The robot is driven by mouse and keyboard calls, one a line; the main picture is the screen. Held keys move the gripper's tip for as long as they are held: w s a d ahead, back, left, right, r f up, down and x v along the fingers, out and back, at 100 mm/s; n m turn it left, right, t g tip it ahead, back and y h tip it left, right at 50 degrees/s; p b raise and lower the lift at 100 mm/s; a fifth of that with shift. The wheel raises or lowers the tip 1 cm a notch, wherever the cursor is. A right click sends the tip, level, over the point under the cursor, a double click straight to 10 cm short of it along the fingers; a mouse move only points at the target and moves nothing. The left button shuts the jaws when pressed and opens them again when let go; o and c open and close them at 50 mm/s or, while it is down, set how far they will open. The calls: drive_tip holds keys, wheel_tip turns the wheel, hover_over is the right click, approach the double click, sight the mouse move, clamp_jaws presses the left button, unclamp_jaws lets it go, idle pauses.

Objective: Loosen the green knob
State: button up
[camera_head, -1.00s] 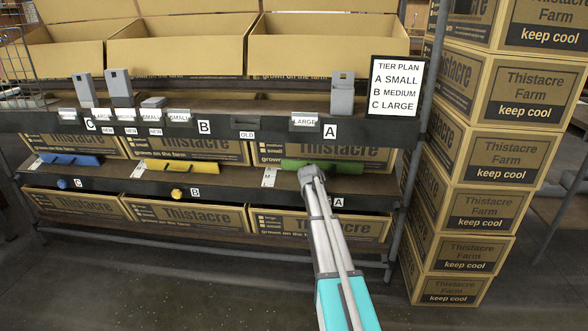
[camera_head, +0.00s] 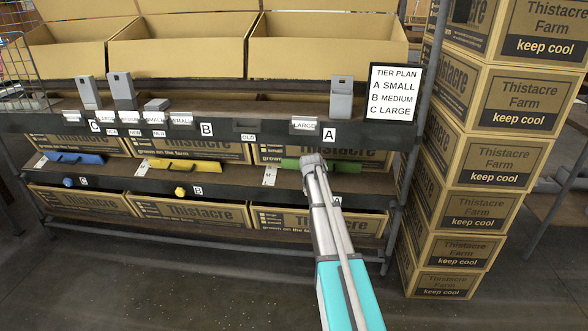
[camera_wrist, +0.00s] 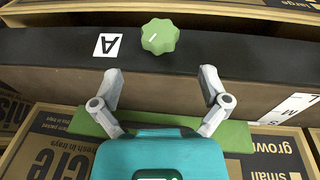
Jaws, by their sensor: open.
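The green knob (camera_wrist: 160,36) is a lobed knob with a white mark, on the dark shelf rail beside a white A label (camera_wrist: 108,45) in the wrist view. In the head view the knob is hidden behind my arm. My gripper (camera_wrist: 159,82) is open and empty, with its fingers apart and the knob beyond their tips, roughly between them. A green bar (camera_wrist: 236,136) lies behind the gripper in the wrist view; it also shows in the head view (camera_head: 345,167), partly covered by my wrist.
A blue knob (camera_head: 68,182) and a yellow knob (camera_head: 180,192) sit on the same rail to the left, under blue and yellow bars. Stacked cartons (camera_head: 470,200) stand to the right. A tier plan sign (camera_head: 393,92) hangs above right. The floor in front is clear.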

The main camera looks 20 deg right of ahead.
drive_tip(key=s+a+r+n+p, duration=0.1)
drive_tip(key=s+a+r+p, duration=0.4)
drive_tip(key=a+r+p, duration=0.2)
drive_tip(key=s+a+r+n+g+y+p, duration=0.1)
drive_tip(key=s+a+r+p, duration=0.4)
drive_tip(key=r+p, duration=0.6)
drive_tip(key=shift+a+y, duration=0.3)
drive_tip(key=shift+a, duration=0.7)
drive_tip(key=shift+f, duration=0.1)
drive_tip(key=w+d+f+t+h+b, duration=0.1)
drive_tip(key=d+f+b, duration=0.2)
drive_tip(key=f+b, duration=0.2)
drive_tip(key=w+d+f+m+t+h+b, duration=0.1)
drive_tip(key=d+f+t+b, duration=0.1)
drive_tip(key=f+b, duration=0.3)
drive_tip(key=w+d+f+t+h+b, duration=0.1)
drive_tip(key=d+f+b, duration=0.3)
drive_tip(key=b, duration=0.6)
drive_tip(key=shift+w+d+f+t+h, duration=0.2)
drive_tip(key=shift+w+f+t+h, duration=0.2)
drive_tip(key=shift+f+h, duration=0.1)
